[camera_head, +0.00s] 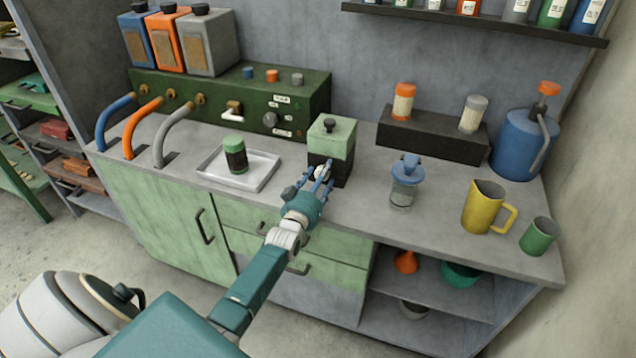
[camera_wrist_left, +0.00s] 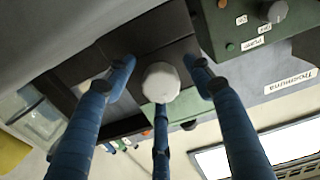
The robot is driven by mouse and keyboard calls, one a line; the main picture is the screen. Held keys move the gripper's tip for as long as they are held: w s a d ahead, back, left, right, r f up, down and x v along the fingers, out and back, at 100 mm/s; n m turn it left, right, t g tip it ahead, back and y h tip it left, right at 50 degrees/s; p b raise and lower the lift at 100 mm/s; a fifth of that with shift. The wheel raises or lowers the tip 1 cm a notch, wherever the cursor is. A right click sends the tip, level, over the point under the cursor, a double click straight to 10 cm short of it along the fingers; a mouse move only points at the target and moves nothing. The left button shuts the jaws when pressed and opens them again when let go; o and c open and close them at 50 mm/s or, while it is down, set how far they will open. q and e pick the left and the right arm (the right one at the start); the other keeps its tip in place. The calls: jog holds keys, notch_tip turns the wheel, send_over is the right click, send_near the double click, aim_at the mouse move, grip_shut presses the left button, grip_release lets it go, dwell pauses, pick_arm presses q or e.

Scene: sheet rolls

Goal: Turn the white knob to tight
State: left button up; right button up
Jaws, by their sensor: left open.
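The white knob (camera_wrist_left: 161,82) is a rounded knob on the dark front of a small box with a green upper part (camera_head: 338,138), seen in the head view on the counter. My left gripper (camera_head: 320,174) is at the front of this box. In the left wrist view its blue fingers (camera_wrist_left: 160,85) are spread, two at the sides and one below the knob in the picture. The side fingers have visible gaps to the knob; whether the lower finger touches it I cannot tell. My right gripper is not in view.
A white tray (camera_head: 211,172) with a green jar (camera_head: 235,154) stands left of the box. A green control panel (camera_head: 310,100) is behind. The counter between has some free room.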

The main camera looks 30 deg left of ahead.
pick_arm(q)
jog(key=v, duration=1.1)
jog(key=shift+s+d, duration=0.2)
jog(key=shift+s, duration=0.2)
jog(key=shift+f, duration=0.1)
